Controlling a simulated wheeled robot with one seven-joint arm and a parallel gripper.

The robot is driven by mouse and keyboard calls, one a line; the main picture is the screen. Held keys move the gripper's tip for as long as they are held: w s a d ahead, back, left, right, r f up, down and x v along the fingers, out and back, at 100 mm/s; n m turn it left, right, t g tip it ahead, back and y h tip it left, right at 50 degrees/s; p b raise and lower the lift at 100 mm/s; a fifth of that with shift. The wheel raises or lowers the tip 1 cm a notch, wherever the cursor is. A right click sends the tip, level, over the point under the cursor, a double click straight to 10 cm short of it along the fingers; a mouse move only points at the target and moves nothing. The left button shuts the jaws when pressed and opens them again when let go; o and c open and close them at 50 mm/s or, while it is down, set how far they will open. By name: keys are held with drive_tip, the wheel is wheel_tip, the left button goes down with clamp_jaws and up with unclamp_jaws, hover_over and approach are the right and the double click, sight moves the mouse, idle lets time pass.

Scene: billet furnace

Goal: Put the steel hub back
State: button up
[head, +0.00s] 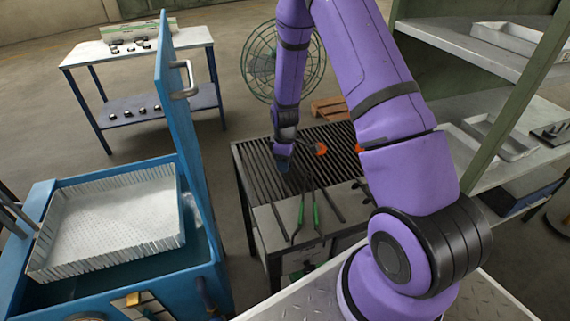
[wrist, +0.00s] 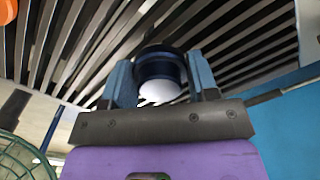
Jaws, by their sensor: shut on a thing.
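My gripper (head: 284,160) reaches down over the slatted bench in the head view. In the wrist view my gripper (wrist: 161,82) has its two blue fingers on either side of a dark round piece with a bright white round spot, which I take as the steel hub (wrist: 158,66). The gripper is shut on it. In the head view the hub is too small and hidden to make out. The slats of the bench (head: 262,184) show behind the hub in the wrist view; I cannot tell whether the hub touches them.
A glowing orange piece (head: 321,149) lies on the slats right of my gripper. Green-handled tongs (head: 316,212) lie at the bench front. A back table (head: 140,56) holds several small parts.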

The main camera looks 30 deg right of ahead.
drive_tip(key=shift+f, duration=0.7)
drive_tip(key=o, duration=1.2)
drive_tip(key=shift+f, duration=0.15)
